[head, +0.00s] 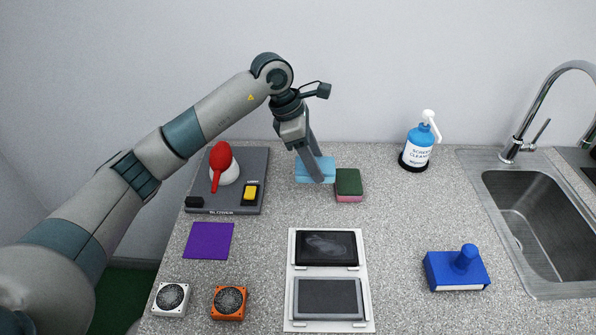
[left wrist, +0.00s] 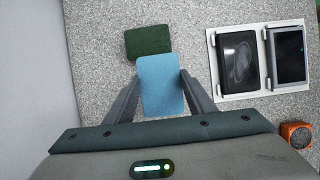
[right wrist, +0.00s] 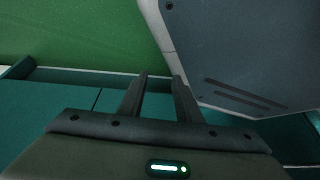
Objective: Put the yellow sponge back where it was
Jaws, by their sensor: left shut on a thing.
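My left gripper (head: 316,172) is shut on a light-blue sponge (head: 303,168) at the back of the counter. In the left wrist view the blue sponge (left wrist: 161,82) sits between the two fingers. No sponge with a yellow face shows; the blue sponge's underside is hidden. A sponge with a dark green top and pink lower layer (head: 349,182) lies just right of it, and its green top (left wrist: 148,41) shows in the left wrist view. My right gripper (right wrist: 160,78) shows only in the right wrist view, fingers apart and empty.
A grey blower board (head: 220,200) with a red-and-white blower and yellow block stands left. A purple cloth (head: 208,241), two fans (head: 170,299) and a white tray with two tablets (head: 291,262) lie in front. A cleaner bottle (head: 416,153), blue block (head: 456,272) and sink (head: 545,225) are right.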

